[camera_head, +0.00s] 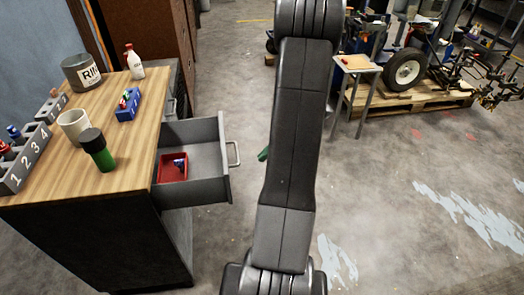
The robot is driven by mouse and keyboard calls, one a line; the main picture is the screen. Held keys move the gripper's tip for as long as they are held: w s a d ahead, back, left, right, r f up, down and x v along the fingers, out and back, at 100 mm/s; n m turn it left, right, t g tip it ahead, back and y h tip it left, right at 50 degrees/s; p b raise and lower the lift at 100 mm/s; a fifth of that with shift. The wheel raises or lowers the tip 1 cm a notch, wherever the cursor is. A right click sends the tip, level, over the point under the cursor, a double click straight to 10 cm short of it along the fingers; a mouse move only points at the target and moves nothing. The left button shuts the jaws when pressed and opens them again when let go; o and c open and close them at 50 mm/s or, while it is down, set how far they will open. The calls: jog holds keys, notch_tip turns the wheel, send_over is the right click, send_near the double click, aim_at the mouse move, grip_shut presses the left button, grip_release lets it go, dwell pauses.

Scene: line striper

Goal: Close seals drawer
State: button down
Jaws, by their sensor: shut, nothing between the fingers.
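A grey drawer (208,188) stands pulled out from the right side of a wood-topped cabinet (105,200). Its light metal handle (236,153) is on the drawer's right-hand front. Inside the drawer lies a red tray (170,178) with a small blue object (180,163) in it. My arm crosses the middle of the picture, to the right of the drawer and apart from it in the picture. My gripper does not show.
The cabinet top bears a dark tin (81,73), a white bottle (134,63), a blue block (128,106), a white mug (75,126) and a green-and-black flashlight (97,150). A small green thing (263,154) shows beside my arm. Bare floor lies right of the drawer.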

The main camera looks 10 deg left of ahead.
jog(key=s+a+f, duration=0.2)
jog(key=a+f, duration=0.3)
jog(key=a, duration=0.3)
jog(key=shift+s+a, duration=0.25)
jog(key=shift+a, duration=0.15)
